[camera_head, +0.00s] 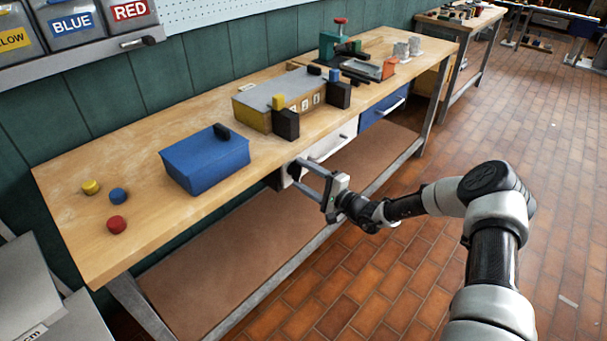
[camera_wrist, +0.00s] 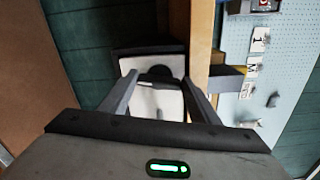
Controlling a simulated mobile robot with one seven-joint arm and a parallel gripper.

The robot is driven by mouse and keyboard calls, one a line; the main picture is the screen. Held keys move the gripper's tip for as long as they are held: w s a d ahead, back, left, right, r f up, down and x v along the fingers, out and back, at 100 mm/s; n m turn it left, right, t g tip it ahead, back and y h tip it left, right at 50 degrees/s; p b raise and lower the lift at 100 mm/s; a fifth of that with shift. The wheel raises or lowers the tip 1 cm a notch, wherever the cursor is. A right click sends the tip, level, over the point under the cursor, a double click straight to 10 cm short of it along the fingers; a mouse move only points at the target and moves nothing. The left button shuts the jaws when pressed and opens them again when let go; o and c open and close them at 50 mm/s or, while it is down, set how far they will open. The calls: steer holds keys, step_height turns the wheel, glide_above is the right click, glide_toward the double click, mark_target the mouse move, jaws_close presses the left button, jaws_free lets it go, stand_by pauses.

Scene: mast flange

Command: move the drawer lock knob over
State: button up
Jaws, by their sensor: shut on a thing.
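The drawer lock knob (camera_wrist: 157,73) is a dark round piece on a pale plate in the wrist view. In the head view it is mostly hidden by my gripper, at the left end of the white drawer (camera_head: 345,133) under the bench top. My gripper (camera_head: 296,172) reaches in from the right with its two fingers at the knob. In the wrist view my gripper (camera_wrist: 158,80) has one finger on each side of the knob and is shut on it. The exact contact of the fingertips is too dark to see.
A blue drawer (camera_head: 384,110) is right of the white one. On the wooden bench (camera_head: 140,160) stand a blue box (camera_head: 205,163), a grey-topped yellow box (camera_head: 285,92) with black blocks, and yellow, blue and red knobs (camera_head: 116,224). A lower shelf (camera_head: 215,260) lies below. The brick floor in front is clear.

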steer(key=shift+n, duration=1.1)
steer(key=o, duration=1)
steer(key=shift+o, duration=0.2)
steer(key=p+v, duration=0.2)
steer(key=v, duration=1.5)
steer(key=shift+d, duration=0.2)
steer(key=shift+s+f, duration=0.1)
